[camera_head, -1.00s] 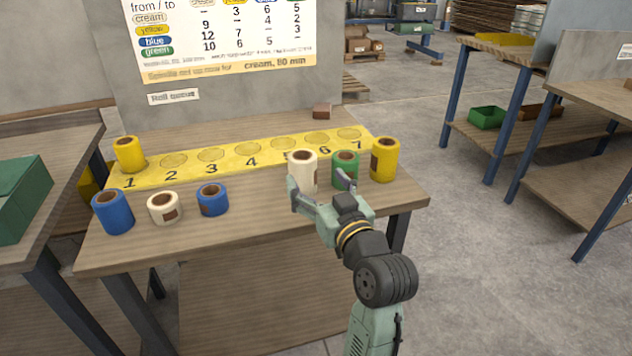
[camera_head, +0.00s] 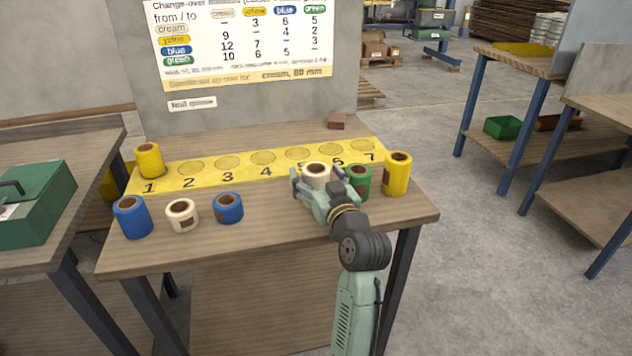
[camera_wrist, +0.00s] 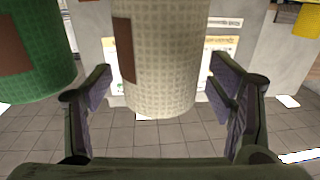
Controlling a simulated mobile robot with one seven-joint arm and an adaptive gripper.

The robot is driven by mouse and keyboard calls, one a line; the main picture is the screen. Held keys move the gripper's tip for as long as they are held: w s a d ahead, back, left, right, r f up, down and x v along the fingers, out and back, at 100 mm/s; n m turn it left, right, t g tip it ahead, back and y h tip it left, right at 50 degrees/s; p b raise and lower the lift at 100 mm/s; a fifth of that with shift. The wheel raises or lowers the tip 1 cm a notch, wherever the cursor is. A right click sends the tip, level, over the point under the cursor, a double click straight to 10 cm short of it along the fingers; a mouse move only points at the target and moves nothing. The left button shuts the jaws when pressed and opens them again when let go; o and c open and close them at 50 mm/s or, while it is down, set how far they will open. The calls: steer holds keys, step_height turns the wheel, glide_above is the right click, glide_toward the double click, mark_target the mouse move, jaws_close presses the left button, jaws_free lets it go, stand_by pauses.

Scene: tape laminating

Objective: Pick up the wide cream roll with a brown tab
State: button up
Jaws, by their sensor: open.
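The wide cream roll (camera_head: 316,170) stands upright near the right end of the table, partly hidden behind my gripper (camera_head: 318,186) in the head view. In the wrist view the cream roll (camera_wrist: 165,55) fills the centre, with its brown tab (camera_wrist: 124,48) toward its left side. My gripper (camera_wrist: 160,88) is open, with one finger on each side of the roll. Small gaps seem to show between fingers and roll; contact is hard to tell. A smaller, shorter cream roll (camera_head: 182,215), also with a brown tab, stands at the front left.
A green roll (camera_head: 358,182) stands close right of the cream roll, then a tall yellow roll (camera_head: 397,174). Two blue rolls (camera_head: 131,217) (camera_head: 228,208) flank the small cream roll. Another yellow roll (camera_head: 150,161) is on spot 1 of the yellow numbered strip (camera_head: 215,186). The table's front middle is clear.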

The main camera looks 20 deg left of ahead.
steer(key=shift+w, duration=0.1)
steer(key=c, duration=1.3)
